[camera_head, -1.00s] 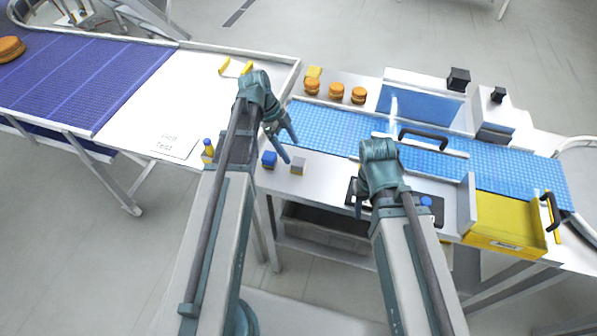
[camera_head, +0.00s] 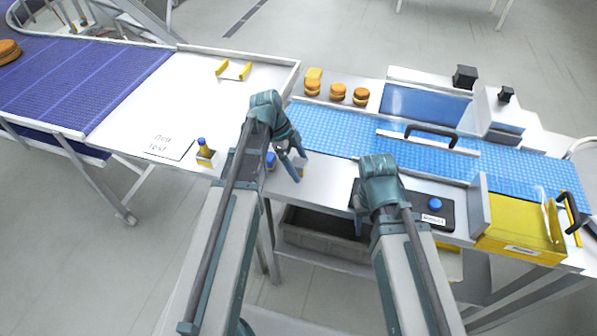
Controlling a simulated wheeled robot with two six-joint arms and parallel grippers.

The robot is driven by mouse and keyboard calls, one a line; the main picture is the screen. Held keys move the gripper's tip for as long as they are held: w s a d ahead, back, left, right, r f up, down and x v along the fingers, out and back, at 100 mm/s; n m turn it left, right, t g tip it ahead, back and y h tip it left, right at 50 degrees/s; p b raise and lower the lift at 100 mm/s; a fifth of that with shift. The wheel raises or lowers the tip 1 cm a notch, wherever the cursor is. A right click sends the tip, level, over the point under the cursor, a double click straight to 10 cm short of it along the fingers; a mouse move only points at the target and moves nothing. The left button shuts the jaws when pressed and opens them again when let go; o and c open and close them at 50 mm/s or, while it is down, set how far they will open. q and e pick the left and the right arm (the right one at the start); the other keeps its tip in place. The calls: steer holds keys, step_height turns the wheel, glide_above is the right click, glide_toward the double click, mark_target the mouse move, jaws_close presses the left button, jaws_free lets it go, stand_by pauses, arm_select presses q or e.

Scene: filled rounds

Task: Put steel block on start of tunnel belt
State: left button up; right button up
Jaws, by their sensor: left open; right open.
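The small steel block (camera_head: 302,172) stands on the white table edge in front of the belt, mostly hidden behind my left gripper's fingers. My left gripper (camera_head: 299,167) is open and over the block; I cannot tell if the fingers touch it. The blue tunnel belt (camera_head: 325,118) runs from left to right behind the block, with its left end near three orange-brown rounds. A clear blue tunnel cover (camera_head: 425,104) and a black handle stand along the belt. My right gripper (camera_head: 360,222) is open and low near the black button panel, partly hidden by its own arm.
A blue block (camera_head: 271,161) is just left of the steel block, partly covered by my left gripper. A black panel with a blue button (camera_head: 435,204) lies at the table's front. A yellow bin (camera_head: 520,236) is at the right. A small yellow-and-blue bottle (camera_head: 204,152) stands at left.

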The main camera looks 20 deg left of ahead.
arm_select(q)
jaws_close()
stand_by(0.4)
steer(key=shift+r, duration=0.2)
arm_select(e)
steer(key=shift+r, duration=0.2)
